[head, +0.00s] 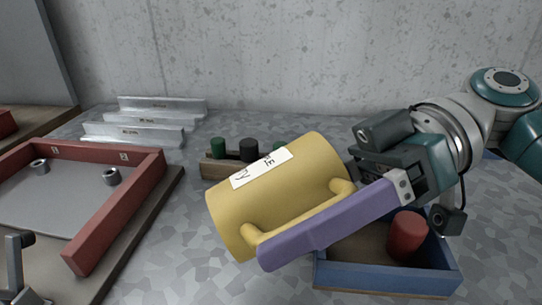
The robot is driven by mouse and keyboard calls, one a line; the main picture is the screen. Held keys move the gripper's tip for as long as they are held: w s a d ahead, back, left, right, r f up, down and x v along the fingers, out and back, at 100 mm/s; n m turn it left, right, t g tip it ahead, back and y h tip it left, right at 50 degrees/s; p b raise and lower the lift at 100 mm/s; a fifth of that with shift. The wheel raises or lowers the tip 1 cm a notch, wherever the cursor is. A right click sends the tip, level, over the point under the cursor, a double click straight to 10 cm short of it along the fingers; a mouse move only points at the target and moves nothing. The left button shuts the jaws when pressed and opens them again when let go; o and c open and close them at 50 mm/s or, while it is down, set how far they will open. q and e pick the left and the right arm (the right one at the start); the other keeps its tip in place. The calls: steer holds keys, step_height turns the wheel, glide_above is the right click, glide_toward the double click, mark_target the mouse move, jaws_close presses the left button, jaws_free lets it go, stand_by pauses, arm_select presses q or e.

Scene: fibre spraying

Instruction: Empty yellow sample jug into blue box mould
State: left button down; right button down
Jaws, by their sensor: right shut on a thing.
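The yellow sample jug (290,195) is held in the air, lying tilted on its side, with a white label on its upper face. My right gripper (335,222) is shut on the jug at its handle side; a long purple piece runs from the gripper along the handle. The jug's opening and contents cannot be made out. The blue box mould (385,279) stands on the table at the lower right, below and right of the jug, partly hidden by the purple piece and my arm. A red cylinder (406,235) stands inside it. My left gripper is out of view.
Metal bars (160,106) lie at the back. A wooden rack (213,168) with green and black cylinders is behind the jug. The table (190,255) between tray and blue box is clear.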

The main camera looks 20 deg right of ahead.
mark_target(347, 182)
steer(key=shift+d+r+y+b, duration=0.3)
steer(key=shift+d+y+b, duration=0.1)
steer(key=shift+d+b, duration=0.15)
steer(key=shift+d+r+y+b, duration=0.3)
steer(key=shift+d+y+b, duration=0.1)
steer(key=shift+d, duration=0.1)
steer(key=shift+d+r+y+b, duration=0.5)
steer(key=shift+y+b, duration=0.4)
steer(key=shift+b, duration=0.05)
stand_by(0.6)
steer(key=shift+d+r+y+b, duration=0.65)
steer(key=shift+d+y+b, duration=0.25)
steer(key=shift+y+b, duration=0.65)
stand_by(0.5)
